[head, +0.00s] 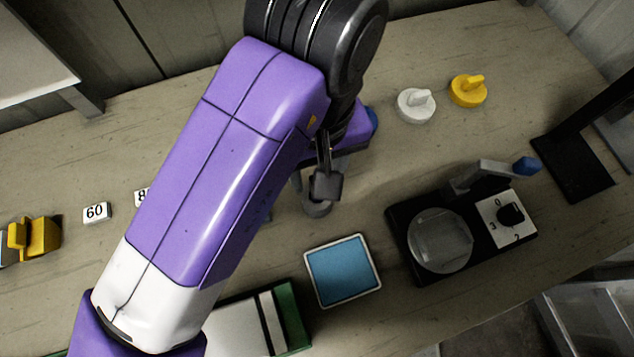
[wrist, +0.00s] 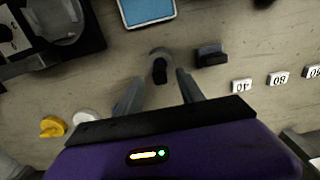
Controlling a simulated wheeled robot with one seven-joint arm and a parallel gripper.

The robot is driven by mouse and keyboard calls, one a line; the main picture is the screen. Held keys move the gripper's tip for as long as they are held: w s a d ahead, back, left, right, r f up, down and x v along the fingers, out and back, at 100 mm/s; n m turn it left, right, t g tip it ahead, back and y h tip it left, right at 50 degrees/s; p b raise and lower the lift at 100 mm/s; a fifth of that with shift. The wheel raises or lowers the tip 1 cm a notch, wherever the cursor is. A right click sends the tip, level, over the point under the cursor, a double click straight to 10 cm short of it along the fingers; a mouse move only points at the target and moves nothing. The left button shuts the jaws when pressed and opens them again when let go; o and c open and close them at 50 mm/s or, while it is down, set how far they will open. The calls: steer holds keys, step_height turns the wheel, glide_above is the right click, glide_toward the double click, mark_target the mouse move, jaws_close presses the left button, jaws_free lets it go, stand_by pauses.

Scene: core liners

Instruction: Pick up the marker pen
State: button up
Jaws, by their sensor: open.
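My gripper (wrist: 159,75) is open, pointing down over the bench, its two grey fingers apart. In the wrist view a small grey round holder (wrist: 161,54) stands just beyond and between the fingertips, with a dark upright piece (wrist: 160,72) at its near side. I cannot tell whether this piece is the marker pen. In the head view the grey holder (head: 318,209) shows partly below my gripper; my purple arm and a finger cover much of that area. No marker pen can be made out for certain in either view.
A blue tile (head: 343,271) and a black device with a dial (head: 511,214) lie near the front edge. White (head: 416,105) and yellow (head: 468,90) knobs stand behind. A black block (wrist: 211,54) sits beside the holder, near number tags (wrist: 278,79). Bare bench lies between them.

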steer(key=shift+f, duration=1.6)
jaws_close()
steer(key=shift+r, duration=0.15)
